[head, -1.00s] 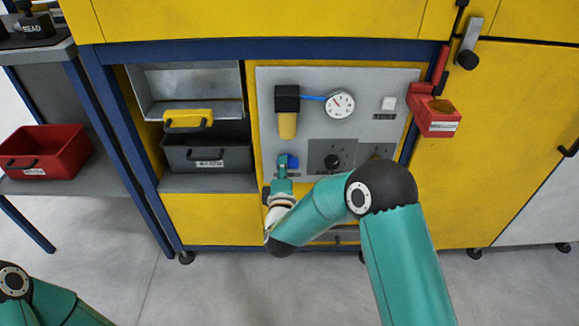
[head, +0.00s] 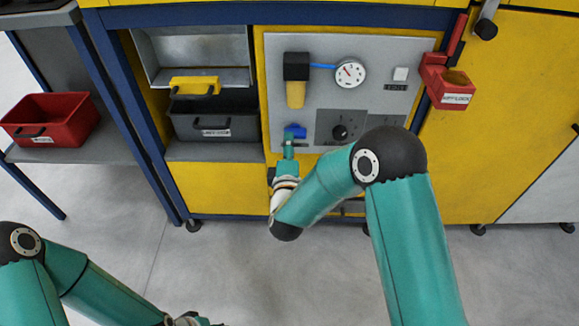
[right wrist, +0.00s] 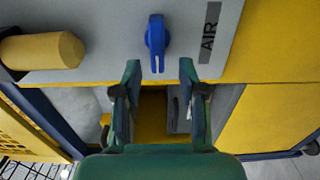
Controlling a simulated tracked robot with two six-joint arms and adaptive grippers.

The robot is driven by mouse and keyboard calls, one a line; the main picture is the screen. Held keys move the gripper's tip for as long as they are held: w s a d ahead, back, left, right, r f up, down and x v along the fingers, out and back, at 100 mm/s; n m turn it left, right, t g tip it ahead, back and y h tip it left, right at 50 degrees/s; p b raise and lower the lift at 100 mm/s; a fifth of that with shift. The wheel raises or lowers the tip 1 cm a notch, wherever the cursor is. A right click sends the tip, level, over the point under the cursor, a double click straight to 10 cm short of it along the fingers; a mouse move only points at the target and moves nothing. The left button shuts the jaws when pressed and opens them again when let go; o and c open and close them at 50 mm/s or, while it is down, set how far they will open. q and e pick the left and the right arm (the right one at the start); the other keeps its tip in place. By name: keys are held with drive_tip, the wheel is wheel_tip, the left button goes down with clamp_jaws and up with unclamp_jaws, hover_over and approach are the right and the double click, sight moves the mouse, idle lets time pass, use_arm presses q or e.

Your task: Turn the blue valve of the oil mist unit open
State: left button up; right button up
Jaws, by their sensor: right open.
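The blue valve (head: 296,131) is on the grey panel, below the yellow-bowled filter. Its handle also shows in the right wrist view (right wrist: 157,38), lying parallel to the AIR label (right wrist: 209,32), with its narrow end toward my gripper. My right gripper (head: 289,146) is just below the valve in the head view. In the right wrist view it is open (right wrist: 160,68), its two fingertips left and right of the handle's lower end, with nothing gripped. How far the fingertips are from the panel is hard to tell. My left gripper (head: 188,320) is cut off by the bottom edge.
The panel (head: 350,105) carries the filter (head: 296,80), a gauge (head: 350,73) and a black knob (head: 340,132). A red padlock box (head: 455,90) juts out at its right. A dark drawer bin (head: 215,120) is left. A red bin (head: 50,118) stands on the side shelf.

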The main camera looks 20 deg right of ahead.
drive_tip(key=v, duration=0.8)
drive_tip(key=shift+s, duration=0.3)
drive_tip(key=d+f+m+g+h, duration=0.1)
drive_tip(key=d+f+g+h, duration=0.15)
drive_tip(key=d+f, duration=0.5)
drive_tip(key=s+d+f+m+g+y, duration=0.1)
drive_tip(key=s+f+m+g+y, duration=0.25)
drive_tip(key=f, duration=0.35)
drive_tip(key=s+d+f+m+g+y, duration=0.1)
drive_tip(key=s+f+m+g+y, duration=0.1)
drive_tip(key=s+f, duration=0.3)
drive_tip(key=s+a+f+m+g+y, duration=0.3)
drive_tip(key=s+a+f+m+g, duration=0.15)
drive_tip(key=s, duration=0.35)
drive_tip(key=s+a+f+m+g+y, duration=0.35)
drive_tip(key=s+a+m, duration=0.2)
drive_tip(key=s, duration=0.25)
wheel_tip(320, 180, up, 32)
drive_tip(key=p, duration=3.2)
drive_tip(key=shift+r+g, duration=0.2)
drive_tip(key=shift+g, duration=0.2)
